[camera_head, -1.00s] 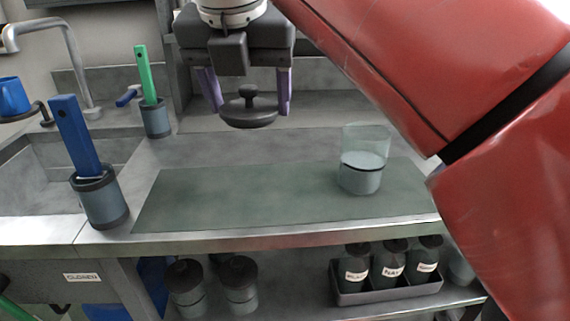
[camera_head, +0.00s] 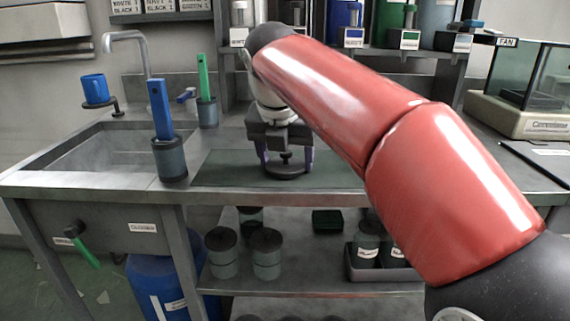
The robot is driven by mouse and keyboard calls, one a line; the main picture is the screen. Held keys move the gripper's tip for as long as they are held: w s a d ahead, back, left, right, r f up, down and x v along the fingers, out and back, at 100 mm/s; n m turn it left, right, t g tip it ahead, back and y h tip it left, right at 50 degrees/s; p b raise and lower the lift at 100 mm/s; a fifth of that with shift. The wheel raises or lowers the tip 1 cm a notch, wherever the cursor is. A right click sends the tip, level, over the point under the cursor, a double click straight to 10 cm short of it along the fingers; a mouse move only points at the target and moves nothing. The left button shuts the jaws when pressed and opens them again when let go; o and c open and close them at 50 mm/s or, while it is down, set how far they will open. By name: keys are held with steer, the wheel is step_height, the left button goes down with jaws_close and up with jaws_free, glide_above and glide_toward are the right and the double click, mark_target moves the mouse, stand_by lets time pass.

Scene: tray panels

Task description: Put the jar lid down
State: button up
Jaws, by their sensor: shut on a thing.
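The dark round jar lid (camera_head: 283,174) with a knob on top is between the purple fingers of my gripper (camera_head: 286,160). My gripper is shut on the lid. The lid appears level, low over the grey-green mat (camera_head: 225,170) on the bench. I cannot tell whether it touches the mat. The open glass jar seen on the mat earlier is not visible now; my red arm covers that part of the bench.
A holder with a blue handle (camera_head: 162,118) stands left of the mat, by the sink (camera_head: 90,150). A green-handled holder (camera_head: 207,100) stands behind. Lidded jars (camera_head: 222,253) sit on the lower shelf. The mat's left part is clear.

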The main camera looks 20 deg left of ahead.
steer(key=shift+w, duration=0.1)
steer(key=shift+f, duration=0.1)
steer(key=o, duration=1)
steer(key=shift+c, duration=0.2)
steer(key=p+v, duration=0.1)
steer(key=v, duration=1.1)
steer(key=shift+r, duration=0.25)
